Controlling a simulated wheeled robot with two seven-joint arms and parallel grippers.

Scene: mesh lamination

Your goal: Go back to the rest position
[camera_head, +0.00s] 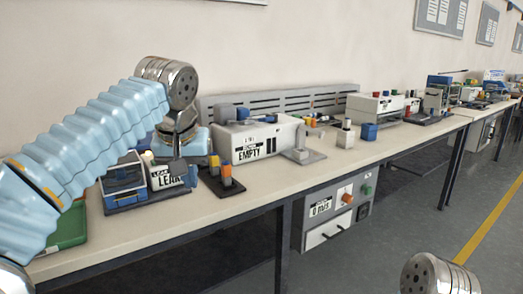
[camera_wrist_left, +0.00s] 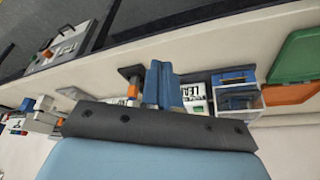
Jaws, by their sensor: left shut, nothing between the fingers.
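My left gripper (camera_head: 178,168) hangs over the near left part of the bench, at the end of my blue-sleeved arm. Its fingers are shut with nothing between them. In the left wrist view, the shut fingers (camera_wrist_left: 160,85) stick out from the dark mounting plate. In the head view, the gripper partly covers the device labelled LEAK (camera_head: 123,185). Whether it touches that device I cannot tell. My right gripper is out of view; only a metal joint of mine shows at the bottom right.
The long bench (camera_head: 275,188) holds a white machine labelled EMPTY (camera_head: 248,142) and a dark stand with coloured blocks (camera_head: 223,178). A green tray (camera_head: 68,232) lies at the left, by my arm. A grey control box (camera_head: 335,215) hangs under the bench. The floor at the right is clear.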

